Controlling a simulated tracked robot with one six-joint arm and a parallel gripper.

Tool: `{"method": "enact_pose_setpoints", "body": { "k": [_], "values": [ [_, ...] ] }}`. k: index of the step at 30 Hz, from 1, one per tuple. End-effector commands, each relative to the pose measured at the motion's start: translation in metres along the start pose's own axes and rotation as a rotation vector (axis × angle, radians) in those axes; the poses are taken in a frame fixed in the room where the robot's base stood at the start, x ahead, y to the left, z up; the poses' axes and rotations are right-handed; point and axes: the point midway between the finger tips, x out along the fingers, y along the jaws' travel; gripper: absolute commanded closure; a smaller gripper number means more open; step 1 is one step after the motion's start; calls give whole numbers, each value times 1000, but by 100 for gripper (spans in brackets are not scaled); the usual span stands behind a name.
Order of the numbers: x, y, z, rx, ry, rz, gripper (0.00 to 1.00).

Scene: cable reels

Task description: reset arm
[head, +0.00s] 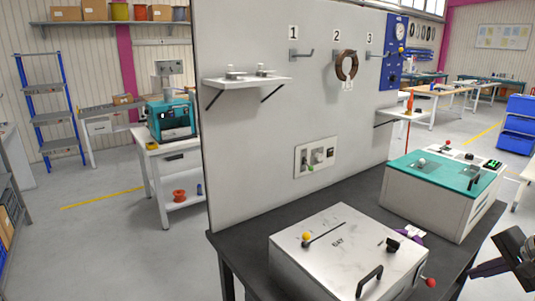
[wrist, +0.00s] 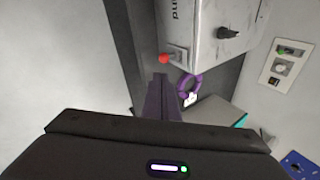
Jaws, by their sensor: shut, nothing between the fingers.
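My gripper (head: 474,271) is at the right edge of the head view, to the right of the dark table and apart from everything on it. In the wrist view its dark purple fingers (wrist: 160,80) are together, with nothing between them. A grey box marked BAY (head: 335,245) stands on the table (head: 232,242), with a red-knobbed lever (head: 431,282) on its right side. That red knob (wrist: 165,59) shows near the fingertips in the wrist view. A purple ring with a white tag (wrist: 190,84) lies beyond the fingertips; it partly shows behind the box (head: 412,233).
A teal-topped box (head: 432,210) stands at the table's right rear. A grey panel (head: 250,140) rises behind, with a shelf (head: 248,83), a switch plate (head: 315,157) and numbered hooks. A brown ring (head: 346,66) hangs on hook 2. The floor at left is largely open.

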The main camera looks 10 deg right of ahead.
Motion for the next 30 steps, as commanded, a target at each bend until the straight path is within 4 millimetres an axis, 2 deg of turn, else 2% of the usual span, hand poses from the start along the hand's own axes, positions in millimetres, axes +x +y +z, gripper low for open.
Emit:
{"method": "enact_pose_setpoints", "body": {
  "k": [4,8,14,30],
  "values": [
    [11,28,17,-4,-21,70,100],
    [12,38,45,-55,-33,135,100],
    [12,31,96,-180,-52,212,100],
    [2,3,253,-658,-63,339,100]
  ]
}}
